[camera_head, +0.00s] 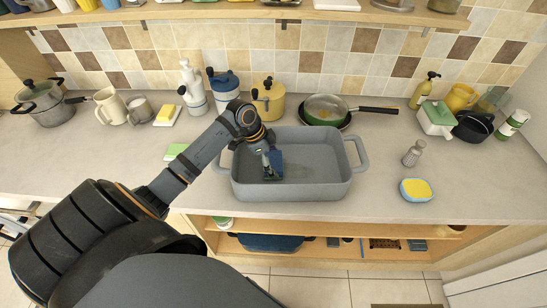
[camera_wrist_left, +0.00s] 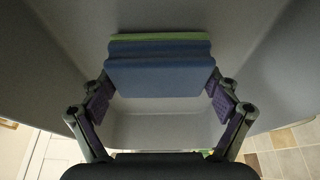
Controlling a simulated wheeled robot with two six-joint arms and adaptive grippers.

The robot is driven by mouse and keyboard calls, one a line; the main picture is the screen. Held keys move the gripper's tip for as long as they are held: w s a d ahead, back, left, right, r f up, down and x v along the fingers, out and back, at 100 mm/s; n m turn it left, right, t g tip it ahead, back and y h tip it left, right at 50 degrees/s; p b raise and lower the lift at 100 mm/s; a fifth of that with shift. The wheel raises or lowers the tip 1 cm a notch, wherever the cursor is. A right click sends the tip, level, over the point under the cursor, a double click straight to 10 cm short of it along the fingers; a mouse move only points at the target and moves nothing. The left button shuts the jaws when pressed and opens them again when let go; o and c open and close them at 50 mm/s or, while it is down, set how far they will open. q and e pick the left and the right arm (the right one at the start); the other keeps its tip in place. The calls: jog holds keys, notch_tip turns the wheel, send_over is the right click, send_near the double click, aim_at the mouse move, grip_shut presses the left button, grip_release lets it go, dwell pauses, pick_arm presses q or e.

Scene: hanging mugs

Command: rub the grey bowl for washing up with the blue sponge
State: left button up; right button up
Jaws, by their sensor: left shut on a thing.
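The grey bowl (camera_head: 330,187), a wide rectangular basin with a handle at each end, stands on the counter in the middle of the head view. Its inner wall (camera_wrist_left: 160,127) fills much of the left wrist view. My left gripper (camera_head: 272,172) reaches down inside the bowl, in its left part. It is shut on the blue sponge (camera_head: 277,158), which has a green layer along one edge. In the left wrist view the sponge (camera_wrist_left: 160,70) sits between the two fingers. I cannot tell whether the sponge touches the bowl. My right gripper is not in view.
A yellow and blue sponge (camera_head: 416,189) and a grey shaker (camera_head: 413,153) stand right of the bowl. A green sponge (camera_head: 176,151) lies left, near my arm. A pan (camera_head: 326,109) and yellow canister (camera_head: 268,100) stand behind. Counter room is free at far left.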

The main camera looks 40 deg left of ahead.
pick_arm(q)
jog(key=shift+f, duration=0.5)
jog(key=shift+d, duration=0.1)
jog(key=shift+w+d+r+b, duration=0.1)
jog(key=shift+w+d+b, duration=0.15)
jog(key=shift+w+d, duration=0.4)
jog(key=shift+w+d+b, duration=0.25)
jog(key=shift+w+d, duration=0.2)
jog(key=shift+d, duration=0.35)
jog(key=shift+s, duration=0.1)
jog(key=shift+w+d, duration=0.55)
jog(key=shift+d, duration=0.2)
jog(key=shift+w+d, duration=0.5)
jog(key=shift+d, duration=0.2)
jog(key=shift+w+d, duration=0.55)
jog(key=shift+d, duration=0.2)
jog(key=shift+w+d, duration=0.55)
jog(key=shift+d, duration=0.15)
